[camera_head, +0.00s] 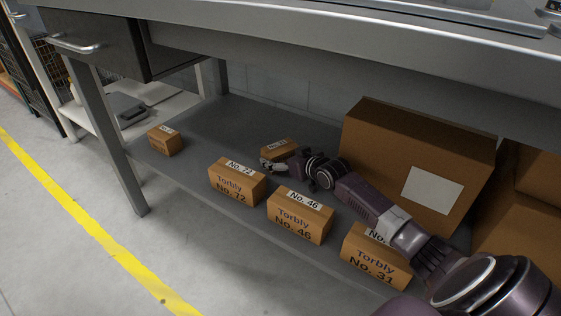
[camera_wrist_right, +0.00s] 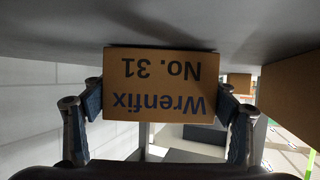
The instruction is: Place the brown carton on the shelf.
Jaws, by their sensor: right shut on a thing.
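My right gripper (camera_head: 272,163) reaches in from the right under the worktop, over the grey lower shelf (camera_head: 215,122). It is shut on a small brown carton (camera_head: 281,147) near the back of the shelf. In the right wrist view this carton (camera_wrist_right: 160,85) reads "Wrenfix No. 31" upside down, between the two fingers (camera_wrist_right: 160,102) of the gripper. Its base side meets or nearly meets the grey surface; I cannot tell whether it rests there. The arm hides part of the shelf behind it. My left gripper is not in view.
Torbly cartons No. 72 (camera_head: 237,186), No. 46 (camera_head: 299,220) and No. 31 (camera_head: 375,262) line the shelf's front. A small carton (camera_head: 165,142) stands at the left end. A large box (camera_head: 385,150) stands right of the held carton. The shelf's back left is clear.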

